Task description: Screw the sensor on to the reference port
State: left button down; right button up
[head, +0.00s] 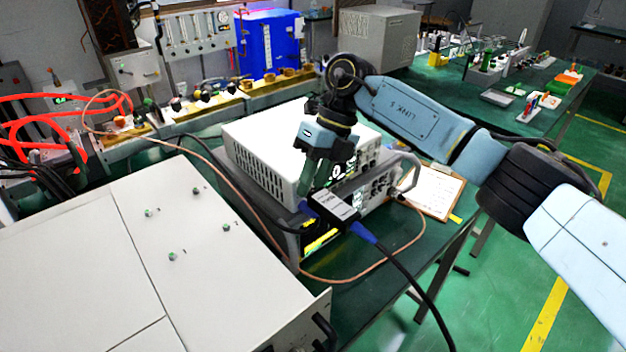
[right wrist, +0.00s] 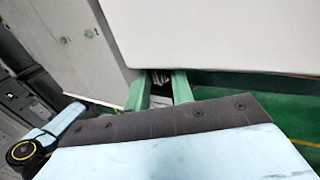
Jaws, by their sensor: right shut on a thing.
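The sensor (head: 336,206) is a grey-white box with blue ends and a black cable. It lies in front of the stacked instruments in the head view. My right gripper (head: 314,190) reaches down from above with green fingers, shut on the sensor near its left blue end. In the right wrist view, the fingers (right wrist: 158,85) stand close together with a dark ribbed part between them. The white instrument (head: 262,145) stands behind the gripper. I cannot make out the reference port; the gripper and sensor cover part of the instrument fronts. My left gripper is not in view.
A large white cabinet (head: 80,235) with green knobs fills the lower left. An orange-brown cable (head: 245,208) loops around the instruments, and the black cable (head: 408,275) hangs over the table edge. A clipboard (head: 432,191) lies right of the instruments.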

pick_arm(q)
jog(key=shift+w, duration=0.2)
pick_arm(e)
jog(key=o, duration=1)
jog(key=shift+r, duration=0.1)
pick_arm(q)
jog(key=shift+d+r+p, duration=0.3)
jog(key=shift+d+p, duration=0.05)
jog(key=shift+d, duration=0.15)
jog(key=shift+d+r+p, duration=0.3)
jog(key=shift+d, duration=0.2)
pick_arm(e)
jog(key=v, duration=1.3)
jog(key=shift+w+r, duration=0.1)
